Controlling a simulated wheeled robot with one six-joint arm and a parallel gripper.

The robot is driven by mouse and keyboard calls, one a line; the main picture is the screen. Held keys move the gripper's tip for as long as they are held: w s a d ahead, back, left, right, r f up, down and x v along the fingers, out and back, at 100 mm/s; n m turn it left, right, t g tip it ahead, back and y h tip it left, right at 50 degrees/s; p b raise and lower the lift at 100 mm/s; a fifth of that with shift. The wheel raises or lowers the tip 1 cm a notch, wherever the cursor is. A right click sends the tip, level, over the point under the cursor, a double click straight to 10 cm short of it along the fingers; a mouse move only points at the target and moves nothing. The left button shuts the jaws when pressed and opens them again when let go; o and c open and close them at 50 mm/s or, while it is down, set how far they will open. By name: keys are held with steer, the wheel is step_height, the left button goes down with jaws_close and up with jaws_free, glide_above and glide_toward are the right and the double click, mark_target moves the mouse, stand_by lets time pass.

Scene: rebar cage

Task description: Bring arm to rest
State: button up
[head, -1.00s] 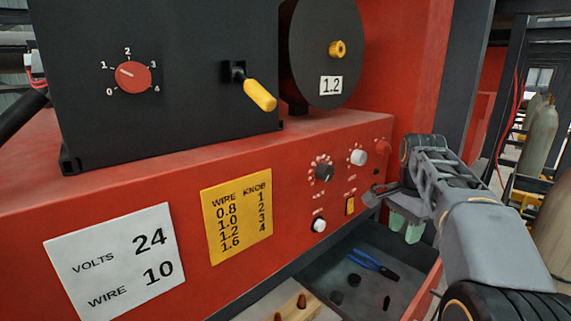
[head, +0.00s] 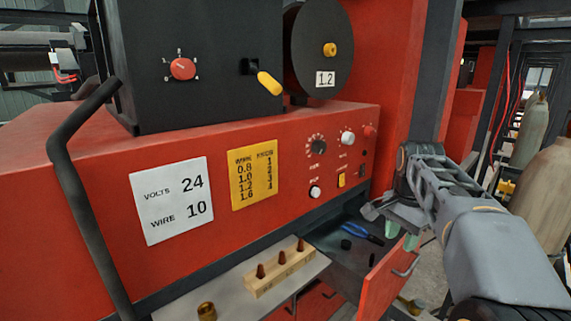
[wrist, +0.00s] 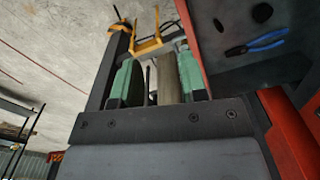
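My gripper (head: 401,236) hangs at the right of the head view, in front of the red machine's panel and near the open drawer (head: 380,257). Its two green fingers stand apart in the wrist view (wrist: 158,82), so it is open. A tan upright cylinder shape shows in the gap between them, seemingly behind and not gripped. My grey arm fills the right side of the head view.
The red machine (head: 90,215) has a red knob (head: 183,69), a yellow-handled crank (head: 268,83) and a dark bent handle (head: 75,195). A wooden block (head: 265,279) holds copper-coloured tips. Blue-handled pliers (head: 362,233) lie in the drawer. Gas cylinders (head: 530,133) stand at right.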

steer(key=s+a+f+n+t+b, duration=0.1)
steer(key=s+a+f+n+b, duration=0.2)
steer(key=s+f+n, duration=0.3)
steer(key=s+a+f+n+t+b, duration=0.2)
steer(key=s+a+f+n+b, duration=0.2)
steer(key=f, duration=1.2)
steer(key=s+a+n, duration=0.2)
steer(key=s, duration=0.2)
steer(key=shift+s, duration=0.4)
steer(key=shift+d+f, duration=0.1)
steer(key=shift+c, duration=0.5)
